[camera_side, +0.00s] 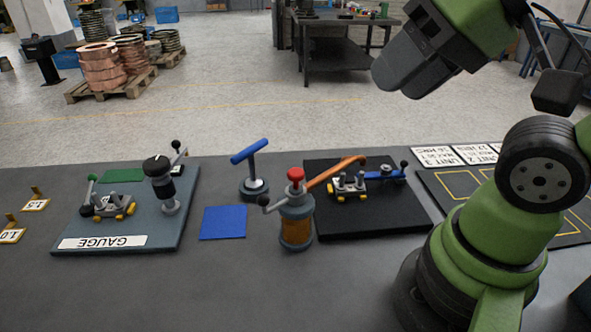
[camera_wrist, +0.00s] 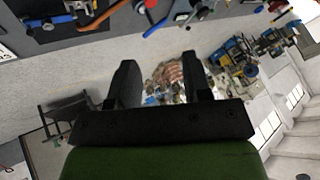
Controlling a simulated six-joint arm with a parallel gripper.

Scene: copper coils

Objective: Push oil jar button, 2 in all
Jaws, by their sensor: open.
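The oil jar (camera_side: 296,222) stands upright on the table, with an amber lower body, a grey top and a red button (camera_side: 295,174) on top. An orange spout reaches from it up to the right, over the black mat. In the wrist view the red button (camera_wrist: 149,3) shows at the top edge, with the rest of the jar mostly out of frame. My gripper (camera_side: 392,78) is high up, right of and well above the jar, touching nothing. In the wrist view its two fingers (camera_wrist: 160,82) are apart with nothing between them.
A black mat (camera_side: 400,222) with a clamp fixture lies right of the jar. A blue T-handle (camera_side: 252,170) and blue square (camera_side: 223,222) are to its left. The gauge plate (camera_side: 180,235) with its instruments is farther left. The front of the table is clear.

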